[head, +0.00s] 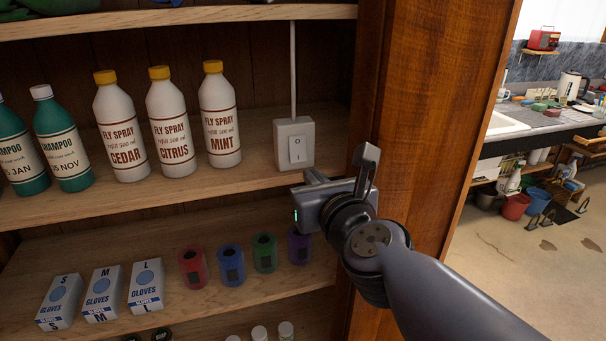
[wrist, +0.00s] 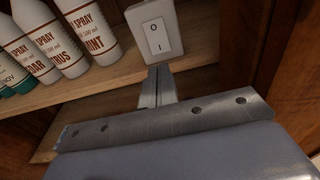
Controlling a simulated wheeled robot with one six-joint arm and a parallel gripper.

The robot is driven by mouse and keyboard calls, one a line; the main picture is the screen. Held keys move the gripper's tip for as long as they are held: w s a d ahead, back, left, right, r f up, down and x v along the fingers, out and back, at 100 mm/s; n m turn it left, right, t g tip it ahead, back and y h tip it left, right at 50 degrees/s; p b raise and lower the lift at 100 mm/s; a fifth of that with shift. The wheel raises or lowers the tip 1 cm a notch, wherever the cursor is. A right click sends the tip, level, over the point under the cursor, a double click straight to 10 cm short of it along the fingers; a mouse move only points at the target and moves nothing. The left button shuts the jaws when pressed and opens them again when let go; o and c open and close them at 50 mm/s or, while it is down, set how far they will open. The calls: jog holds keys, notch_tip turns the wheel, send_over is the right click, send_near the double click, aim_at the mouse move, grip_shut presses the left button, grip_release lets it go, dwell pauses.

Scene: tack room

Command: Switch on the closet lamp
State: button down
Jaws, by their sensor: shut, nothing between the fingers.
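The closet lamp's switch (head: 297,148) is a white rocker in a pale box, with a cable running up from it. It stands at the right end of the bottle shelf. The switch also shows in the wrist view (wrist: 158,36), with "O" at the top and "I" at the bottom. My gripper (head: 309,176) is shut and empty, its fingertips just below and in front of the switch box. In the wrist view the closed fingers (wrist: 157,72) point up at the lower edge of the box. I cannot tell whether they touch it. The lamp itself is not in view.
White fly spray bottles (head: 220,115) stand left of the switch, with green shampoo bottles (head: 62,140) further left. The lower shelf holds glove boxes (head: 145,285) and coloured rolls (head: 231,265). A wooden closet post (head: 425,110) rises close to the right of my gripper.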

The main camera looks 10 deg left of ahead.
aim_at(298, 160)
jog(key=shift+b+x, duration=0.6)
jog(key=shift+x, duration=2.6)
jog(key=shift+w+f+b, duration=0.1)
jog(key=shift+f+b, duration=0.25)
jog(key=shift+b, duration=0.9)
jog(key=shift+a+r, duration=0.1)
jog(key=shift+r, duration=0.2)
